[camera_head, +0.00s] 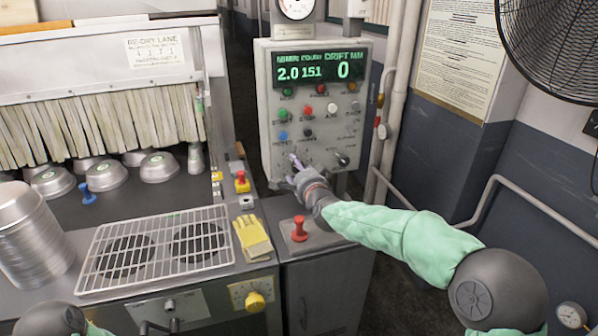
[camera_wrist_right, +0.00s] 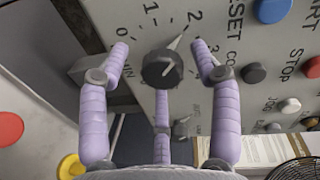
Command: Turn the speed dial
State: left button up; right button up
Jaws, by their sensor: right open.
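The speed dial (camera_wrist_right: 162,68) is a dark round knob with a pale pointer on the grey control panel (camera_head: 265,120). In the right wrist view its pointer aims near the printed 2 on a scale with 0, 1 and 2. My right gripper (camera_head: 291,163) reaches the panel's lower left. In the wrist view the right gripper (camera_wrist_right: 160,50) is open, with lavender fingers on either side of the dial and another below it. I see gaps between the side fingers and the knob. My left gripper is out of view.
The panel display (camera_head: 318,72) reads 2.0, 151 and 0. Coloured push buttons sit above the dial, with a selector knob (camera_head: 342,160) to its right. A wire rack (camera_head: 155,250) and yellow gloves (camera_head: 252,236) lie left.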

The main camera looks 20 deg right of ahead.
jog(key=s+r, duration=0.1)
jog(key=s, duration=1.1)
jog(key=shift+d+r, duration=0.15)
dwell(0.3)
